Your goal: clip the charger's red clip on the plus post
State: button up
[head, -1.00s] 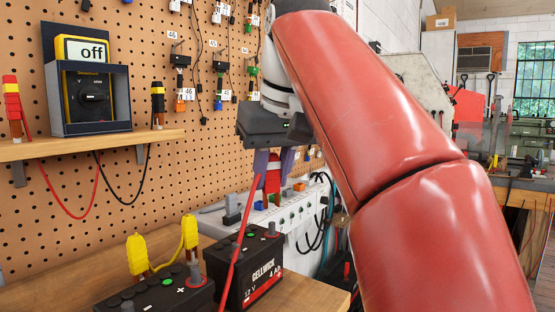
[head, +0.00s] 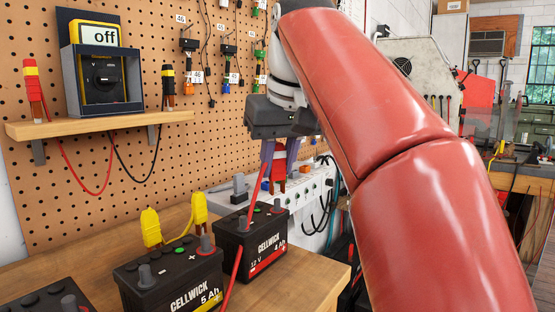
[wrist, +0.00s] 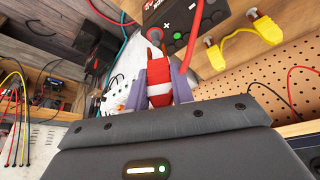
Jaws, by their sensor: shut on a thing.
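My gripper (head: 279,152) is shut on the charger's red clip (head: 278,170), which has a white band and points downward. A red cable hangs from the clip. The clip also shows between the fingers in the wrist view (wrist: 158,88). The clip's tip is just above the plus post in the head view, with a small gap showing.
A 5 Ah battery (head: 165,283) stands in front, with yellow clips (head: 152,228) on a yellow cable behind it. A white unit (head: 310,195) stands behind the batteries. A wooden shelf (head: 100,126) with a meter (head: 101,70) reading "off" is at the left.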

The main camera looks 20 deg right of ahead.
jog(key=shift+f, duration=0.15)
jog(key=shift+f+b, duration=0.9)
jog(key=shift+f, duration=0.15)
jog(key=o, duration=0.8)
